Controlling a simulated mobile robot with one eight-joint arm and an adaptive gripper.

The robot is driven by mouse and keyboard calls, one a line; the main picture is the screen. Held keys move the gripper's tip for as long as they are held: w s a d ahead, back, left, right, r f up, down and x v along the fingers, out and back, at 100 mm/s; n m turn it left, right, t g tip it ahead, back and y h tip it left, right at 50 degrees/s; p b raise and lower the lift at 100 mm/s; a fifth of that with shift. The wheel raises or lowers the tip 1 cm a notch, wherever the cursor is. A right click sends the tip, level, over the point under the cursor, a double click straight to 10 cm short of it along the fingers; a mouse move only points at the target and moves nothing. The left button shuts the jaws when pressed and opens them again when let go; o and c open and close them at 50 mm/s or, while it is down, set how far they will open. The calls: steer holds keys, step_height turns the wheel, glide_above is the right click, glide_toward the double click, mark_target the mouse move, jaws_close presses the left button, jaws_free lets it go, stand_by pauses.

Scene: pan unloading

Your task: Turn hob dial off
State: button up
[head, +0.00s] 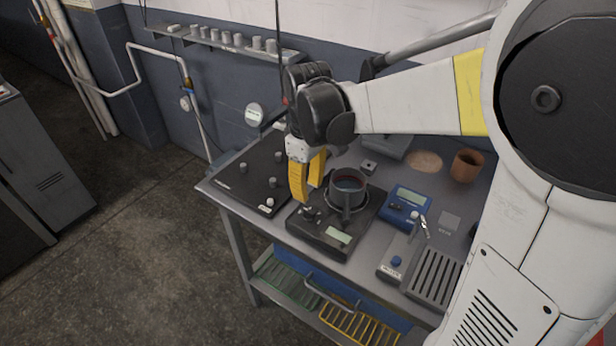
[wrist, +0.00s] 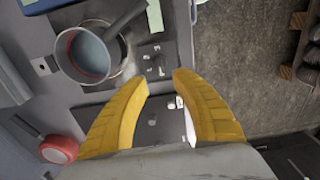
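The hob is a dark unit (head: 322,236) on the bench with a pale display on its front; its dark top also shows in the wrist view (wrist: 177,28). Small dark controls, the hob dial (head: 309,213) among them, sit on its front left part; they show in the wrist view (wrist: 154,62) just beyond the fingertips. Their setting is too small to read. A grey pan (head: 347,188) with a reddish inner line stands on the hob, its handle over the front. My gripper (head: 310,192) has yellow fingers, open and empty, pointing down above the dial side.
A black panel (head: 250,168) with several grey knobs lies left of the hob. A blue meter (head: 407,207) and a slotted unit (head: 437,277) stand to the right. A brown pot (head: 466,165) is at the back. Open floor (head: 130,250) lies left of the bench.

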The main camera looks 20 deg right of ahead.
steer(key=shift+r, duration=1.85)
